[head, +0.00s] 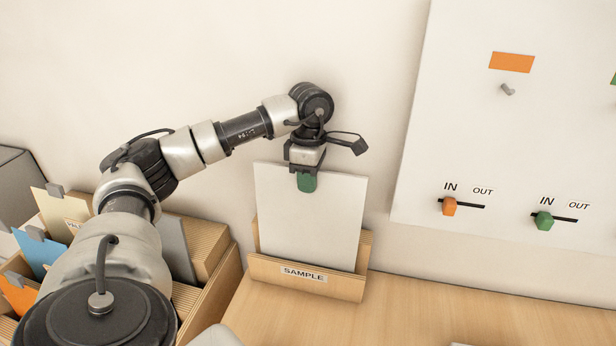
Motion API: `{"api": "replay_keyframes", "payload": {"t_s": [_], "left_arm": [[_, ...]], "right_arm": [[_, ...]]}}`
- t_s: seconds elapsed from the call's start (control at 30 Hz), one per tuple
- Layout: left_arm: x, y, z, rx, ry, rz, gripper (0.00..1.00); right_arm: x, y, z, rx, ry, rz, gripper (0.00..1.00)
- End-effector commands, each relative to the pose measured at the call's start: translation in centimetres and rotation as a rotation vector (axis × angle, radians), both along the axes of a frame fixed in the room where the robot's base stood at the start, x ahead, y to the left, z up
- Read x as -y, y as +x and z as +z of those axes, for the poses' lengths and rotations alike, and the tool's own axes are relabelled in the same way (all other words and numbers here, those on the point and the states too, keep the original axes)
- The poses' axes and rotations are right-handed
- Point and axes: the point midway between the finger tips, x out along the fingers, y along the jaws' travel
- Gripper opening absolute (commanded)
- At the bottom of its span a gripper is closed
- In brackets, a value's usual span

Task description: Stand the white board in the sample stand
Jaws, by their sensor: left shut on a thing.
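The white board (310,220) is upright, leaning slightly back, at the sample stand (345,286), a tan wooden holder labelled SAMPLE. Its lower edge goes out of sight behind the stand's front lip, so I cannot see whether it touches the bottom. My left gripper (307,180) is shut on the middle of the board's top edge, with a green piece showing against the board's face. My right gripper is not in view.
A ribbed wooden rack (213,290) with cream (52,212), blue (40,255) and orange (18,294) boards stands at left, partly behind my arm. A white wall panel (490,140) with orange and green IN/OUT sliders hangs at right.

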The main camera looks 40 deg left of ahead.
Motion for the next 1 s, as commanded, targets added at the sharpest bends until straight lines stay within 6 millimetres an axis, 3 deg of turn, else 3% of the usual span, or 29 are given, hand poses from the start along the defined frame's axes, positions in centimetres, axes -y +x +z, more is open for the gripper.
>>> {"api": "replay_keyframes", "payload": {"t_s": [0.4, 0.9, 0.93, 1.0], "left_arm": [[0.0, 0.0, -3.6, 0.000, 0.001, 0.000, 0.00], [0.0, 0.0, -4.2, 0.000, 0.001, 0.000, 0.00], [0.0, 0.0, -4.2, 0.000, 0.001, 0.000, 0.12], [0.0, 0.0, -4.2, 0.000, 0.001, 0.000, 0.22]], "right_arm": [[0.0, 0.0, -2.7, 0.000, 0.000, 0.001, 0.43], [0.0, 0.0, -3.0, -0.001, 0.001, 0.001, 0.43], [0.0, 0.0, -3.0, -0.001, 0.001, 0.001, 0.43], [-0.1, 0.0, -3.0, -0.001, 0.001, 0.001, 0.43]]}}
